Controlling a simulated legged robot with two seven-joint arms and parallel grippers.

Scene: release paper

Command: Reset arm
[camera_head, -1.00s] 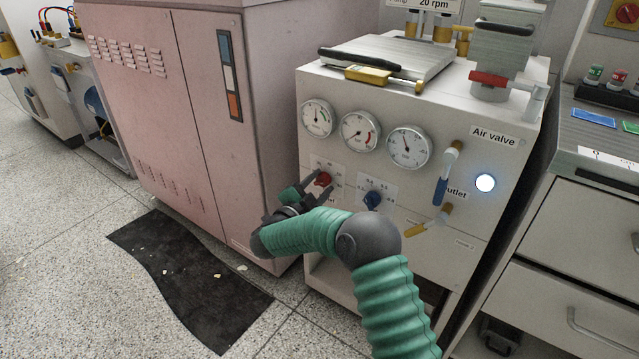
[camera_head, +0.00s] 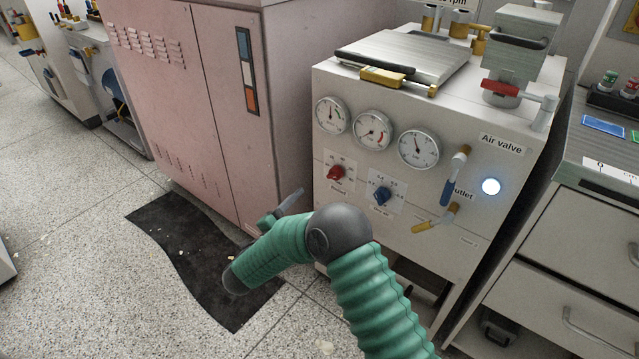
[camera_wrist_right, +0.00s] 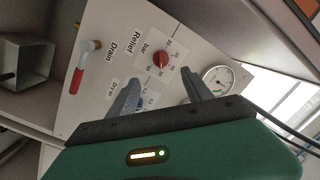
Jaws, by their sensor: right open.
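My right gripper (camera_head: 284,207) is in front of the white machine's lower left edge, beside the pink cabinet, with only part of its fingers showing past my green arm. In the right wrist view the gripper (camera_wrist_right: 158,92) has its two fingers spread and empty, pointing at the machine's front panel. The red knob (camera_head: 336,172) is on that panel, apart from the fingers. It also shows in the right wrist view (camera_wrist_right: 160,60) beside the word "Relief". A blue knob (camera_head: 381,195) is to its right in the head view. My left gripper is out of view.
The white machine (camera_head: 440,230) carries three gauges, a blue-handled valve (camera_head: 449,185), a yellow-handled valve (camera_head: 434,221) and a lit button (camera_head: 491,186). The pink cabinet (camera_head: 190,110) stands left. A black mat (camera_head: 185,240) lies on the floor. Drawers (camera_head: 570,240) stand right.

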